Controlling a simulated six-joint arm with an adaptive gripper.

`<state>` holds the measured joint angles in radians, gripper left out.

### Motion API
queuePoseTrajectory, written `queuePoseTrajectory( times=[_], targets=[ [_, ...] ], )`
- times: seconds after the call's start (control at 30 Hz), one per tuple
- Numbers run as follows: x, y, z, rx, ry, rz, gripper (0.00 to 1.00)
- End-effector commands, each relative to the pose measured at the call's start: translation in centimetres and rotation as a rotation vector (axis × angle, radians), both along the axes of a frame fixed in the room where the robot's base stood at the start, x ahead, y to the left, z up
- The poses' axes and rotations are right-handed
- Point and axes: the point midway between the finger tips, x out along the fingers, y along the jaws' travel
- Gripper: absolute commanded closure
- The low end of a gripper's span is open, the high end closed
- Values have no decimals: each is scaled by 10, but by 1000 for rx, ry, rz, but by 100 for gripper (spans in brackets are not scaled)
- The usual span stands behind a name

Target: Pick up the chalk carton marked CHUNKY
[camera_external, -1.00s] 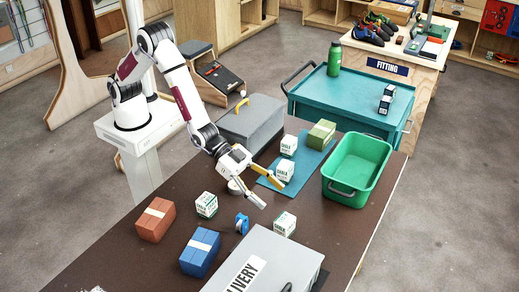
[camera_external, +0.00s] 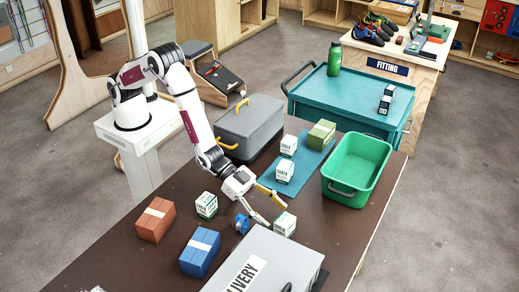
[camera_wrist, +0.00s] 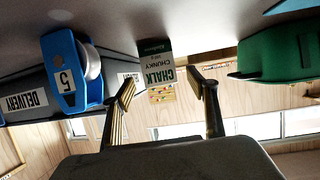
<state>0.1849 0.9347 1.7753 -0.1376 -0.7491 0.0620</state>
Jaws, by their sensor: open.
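The chalk carton marked CHUNKY (camera_wrist: 157,48) is white and green and shows upside down in the wrist view, ahead of and between my two fingers. In the external view, a white carton with green print (camera_external: 284,225) stands upright on the dark table just past my fingertips, against the grey DELIVERY box; it looks like the same carton. My gripper (camera_external: 276,214) is open and low over the table, its fingers pointing at that carton. It also shows in the wrist view (camera_wrist: 160,82), with nothing held. I cannot tell whether a finger touches the carton.
A blue tape roll (camera_external: 242,223) sits left of my gripper, close by. The DELIVERY box (camera_external: 285,252) is in front. Other chalk cartons stand at left (camera_external: 207,204) and on the blue mat (camera_external: 266,184). A green bin (camera_external: 346,194) is at right. Brown and blue parcels lie at left.

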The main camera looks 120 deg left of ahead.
Motion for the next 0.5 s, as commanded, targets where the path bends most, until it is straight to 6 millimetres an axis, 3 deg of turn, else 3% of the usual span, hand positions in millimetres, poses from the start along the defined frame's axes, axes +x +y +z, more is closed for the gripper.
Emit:
queuePoseTrajectory(
  times=[0.5],
  targets=[
    [5, 0, -2, 0, 0, 0, 42]
  ],
)
